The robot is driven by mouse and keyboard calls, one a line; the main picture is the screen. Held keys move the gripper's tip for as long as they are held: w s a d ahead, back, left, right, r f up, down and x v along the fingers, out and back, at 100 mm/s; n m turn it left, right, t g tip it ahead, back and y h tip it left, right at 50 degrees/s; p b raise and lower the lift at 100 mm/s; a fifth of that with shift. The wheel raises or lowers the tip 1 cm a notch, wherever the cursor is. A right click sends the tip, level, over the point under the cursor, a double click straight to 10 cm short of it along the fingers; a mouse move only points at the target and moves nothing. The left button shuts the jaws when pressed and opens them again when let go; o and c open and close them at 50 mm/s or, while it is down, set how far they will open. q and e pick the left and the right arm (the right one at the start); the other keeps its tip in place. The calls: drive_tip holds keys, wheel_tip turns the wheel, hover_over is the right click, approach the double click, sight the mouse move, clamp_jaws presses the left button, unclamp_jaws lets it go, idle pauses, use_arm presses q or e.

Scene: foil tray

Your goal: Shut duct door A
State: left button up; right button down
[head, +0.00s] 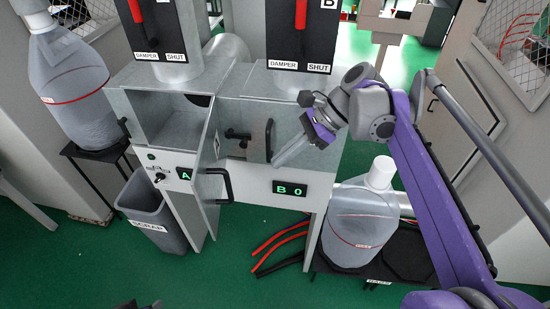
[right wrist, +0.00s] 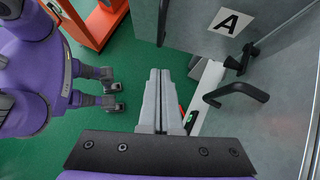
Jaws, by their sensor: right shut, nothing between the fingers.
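Duct door A (head: 209,150) stands open, swung out from the left opening of the grey metal duct box (head: 165,110), and shows almost edge-on in the head view. Its black handle (head: 224,184) is on the right side. My right gripper (head: 276,163) is shut and empty, to the right of door A and in front of door B. It is apart from the handle in the wrist view (right wrist: 160,72).
Door B (head: 240,118) is closed, with a black handle (head: 269,140). A scrap bin (head: 150,212) stands below left. A large bottle (head: 360,220) stands at the right, another (head: 72,85) at the left. Red and black hoses (head: 280,238) lie on the green floor.

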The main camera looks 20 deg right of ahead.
drive_tip(key=w+a+f, duration=0.1)
drive_tip(key=a+f, duration=0.4)
drive_tip(key=a, duration=0.4)
drive_tip(key=shift+w+p, duration=0.4)
drive_tip(key=shift+f, duration=0.1)
